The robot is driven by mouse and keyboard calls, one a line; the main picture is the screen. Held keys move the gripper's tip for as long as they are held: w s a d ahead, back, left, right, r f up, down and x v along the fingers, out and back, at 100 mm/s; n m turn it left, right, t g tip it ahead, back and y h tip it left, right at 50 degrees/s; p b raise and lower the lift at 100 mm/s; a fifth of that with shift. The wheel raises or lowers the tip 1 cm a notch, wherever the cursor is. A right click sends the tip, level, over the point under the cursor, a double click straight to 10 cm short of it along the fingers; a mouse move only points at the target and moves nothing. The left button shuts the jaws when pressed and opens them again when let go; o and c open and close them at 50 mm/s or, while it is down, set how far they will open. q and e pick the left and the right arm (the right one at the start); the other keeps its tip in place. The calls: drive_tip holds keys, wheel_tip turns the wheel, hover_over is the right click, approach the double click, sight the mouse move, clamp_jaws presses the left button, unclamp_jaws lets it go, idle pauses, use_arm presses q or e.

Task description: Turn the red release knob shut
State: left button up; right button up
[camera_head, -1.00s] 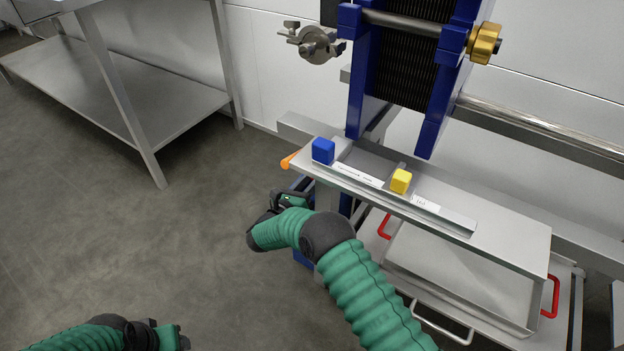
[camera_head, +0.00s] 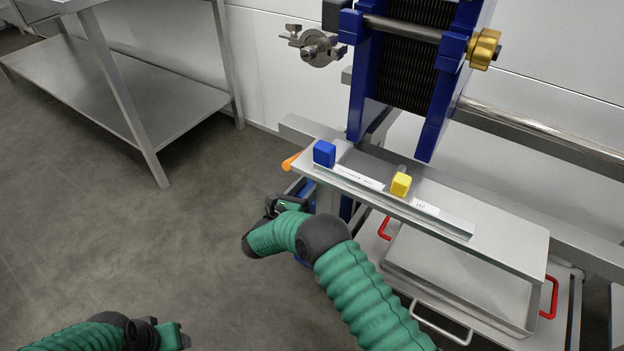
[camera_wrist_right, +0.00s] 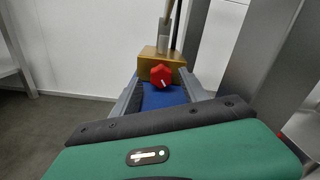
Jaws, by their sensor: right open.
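The red knob (camera_wrist_right: 161,76) shows in the right wrist view, on the front of a brass-coloured block (camera_wrist_right: 158,60), with a white mark on its face. My right gripper (camera_wrist_right: 160,84) is open, with one grey finger on each side of the line to the knob. Whether the fingers reach around the knob or stop short of it, I cannot tell. In the head view my right gripper (camera_head: 295,203) is low beside the left end of the steel bench, and the knob is hidden there. My left gripper (camera_head: 176,337) is at the bottom left, far from the bench; its jaws are unclear.
A steel ledge (camera_head: 470,220) carries a blue block (camera_head: 324,153) and a yellow block (camera_head: 401,184) above my right forearm. An orange handle (camera_head: 291,161) sticks out at its left end. A tray (camera_head: 460,285) is below. A steel table (camera_head: 150,95) stands left; the floor between is clear.

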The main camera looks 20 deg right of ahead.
drive_tip(key=p+v, duration=0.5)
drive_tip(key=v, duration=0.9)
drive_tip(key=shift+s+a, duration=0.2)
drive_tip(key=shift+a, duration=0.15)
drive_tip(key=shift+f, duration=0.1)
